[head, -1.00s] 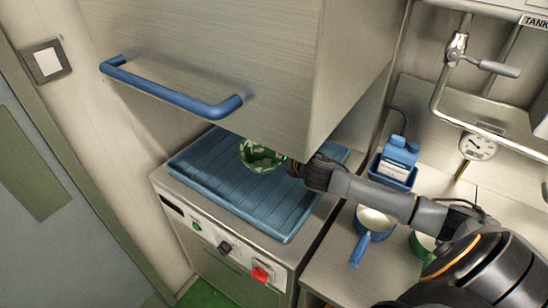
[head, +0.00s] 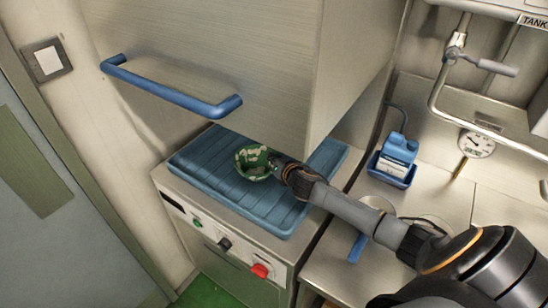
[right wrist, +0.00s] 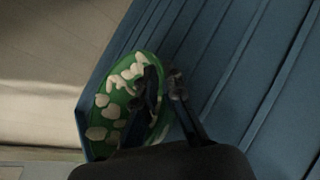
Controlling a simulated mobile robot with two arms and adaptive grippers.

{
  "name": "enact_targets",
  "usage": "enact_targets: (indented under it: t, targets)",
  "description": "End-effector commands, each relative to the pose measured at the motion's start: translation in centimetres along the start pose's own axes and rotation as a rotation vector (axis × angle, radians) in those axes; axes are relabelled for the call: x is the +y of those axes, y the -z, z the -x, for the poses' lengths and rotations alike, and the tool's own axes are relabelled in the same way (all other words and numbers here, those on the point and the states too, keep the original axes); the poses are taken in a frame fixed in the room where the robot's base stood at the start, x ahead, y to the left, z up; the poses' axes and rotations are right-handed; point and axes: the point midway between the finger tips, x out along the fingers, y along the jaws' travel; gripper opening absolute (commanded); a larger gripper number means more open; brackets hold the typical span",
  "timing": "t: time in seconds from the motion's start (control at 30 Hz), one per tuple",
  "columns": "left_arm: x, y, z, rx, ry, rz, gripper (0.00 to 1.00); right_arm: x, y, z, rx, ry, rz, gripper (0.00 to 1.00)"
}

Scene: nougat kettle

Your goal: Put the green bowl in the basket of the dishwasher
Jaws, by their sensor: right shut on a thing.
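The green bowl (head: 252,163) with pale patches is at the blue ribbed basket (head: 215,190) of the dishwasher (head: 215,236), near the middle of the basket. My right gripper (head: 277,166) reaches in from the right and is shut on the bowl's right rim. In the right wrist view the green bowl (right wrist: 112,100) appears between and beside the dark fingers, over the blue basket (right wrist: 250,80). Whether the bowl touches the basket floor I cannot tell. My left gripper is not in view.
The dishwasher hood (head: 220,70) with a blue handle (head: 170,88) is raised above the basket. A blue bottle holder (head: 393,168) and a partly hidden pan with a blue handle (head: 358,247) stand on the right counter. The basket's left part is clear.

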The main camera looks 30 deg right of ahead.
Motion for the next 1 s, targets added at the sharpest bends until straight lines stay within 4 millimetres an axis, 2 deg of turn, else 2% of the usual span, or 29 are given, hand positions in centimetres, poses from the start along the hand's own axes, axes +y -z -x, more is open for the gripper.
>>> enact_targets:
  t: [0.03,0.13,0.57,0.77,1.0]
  targets:
    - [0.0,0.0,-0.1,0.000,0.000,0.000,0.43,-0.1,0.1,-0.1,0.000,0.000,0.000,0.12]
    - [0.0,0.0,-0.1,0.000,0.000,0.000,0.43,-0.1,0.1,0.0,0.000,0.000,0.000,0.30]
    - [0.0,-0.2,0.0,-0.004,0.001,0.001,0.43,-0.1,-0.1,0.6,0.000,0.002,0.002,0.30]
    - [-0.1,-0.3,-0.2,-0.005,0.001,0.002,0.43,-0.1,0.0,3.4,0.002,-0.001,0.004,0.30]
    - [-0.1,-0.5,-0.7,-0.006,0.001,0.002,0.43,-0.1,0.1,7.9,0.001,0.000,0.005,0.30]
